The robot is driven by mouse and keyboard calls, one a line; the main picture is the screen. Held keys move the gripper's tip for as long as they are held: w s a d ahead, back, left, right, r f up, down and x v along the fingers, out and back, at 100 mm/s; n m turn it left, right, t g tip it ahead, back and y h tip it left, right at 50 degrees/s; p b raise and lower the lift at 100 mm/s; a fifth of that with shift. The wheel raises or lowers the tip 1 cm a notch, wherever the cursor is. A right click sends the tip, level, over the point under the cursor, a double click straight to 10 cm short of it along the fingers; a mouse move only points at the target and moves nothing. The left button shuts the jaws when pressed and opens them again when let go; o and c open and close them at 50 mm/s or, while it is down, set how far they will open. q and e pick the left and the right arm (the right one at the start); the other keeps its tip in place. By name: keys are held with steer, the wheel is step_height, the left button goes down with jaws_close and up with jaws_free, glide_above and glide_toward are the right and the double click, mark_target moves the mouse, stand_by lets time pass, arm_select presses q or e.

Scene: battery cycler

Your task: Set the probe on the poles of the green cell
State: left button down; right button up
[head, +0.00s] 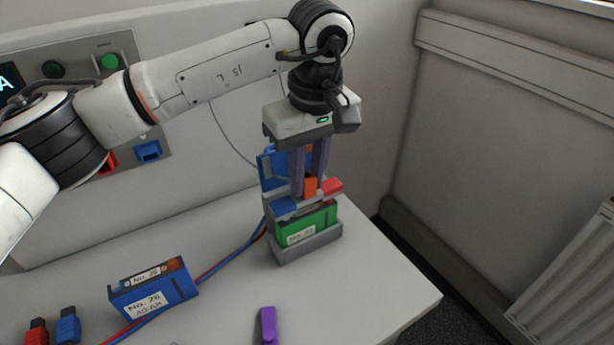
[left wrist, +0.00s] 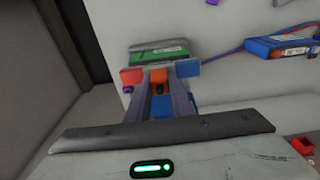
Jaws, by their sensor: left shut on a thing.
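The green cell (head: 308,230) sits in a grey holder (head: 308,250) near the table's right edge. It also shows in the left wrist view (left wrist: 160,52). My left gripper (head: 309,190) points down over the cell, shut on the orange grip (head: 310,186) of the probe. The probe has a blue end (head: 284,206) and a red end (head: 333,187), which also show in the left wrist view as blue (left wrist: 187,68) and red (left wrist: 131,78). The ends are at or just above the cell's top; I cannot tell whether they touch the poles. My right gripper is not in view.
A blue cell (head: 153,291) with red and blue cables lies left of the holder. A blue object (head: 271,170) stands behind my gripper. A purple object (head: 268,325) and red (head: 37,331) and blue (head: 68,325) plugs lie at the front. A panel (head: 135,75) is behind.

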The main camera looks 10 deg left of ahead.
arm_select(q)
steer(key=shift+r, duration=3.25)
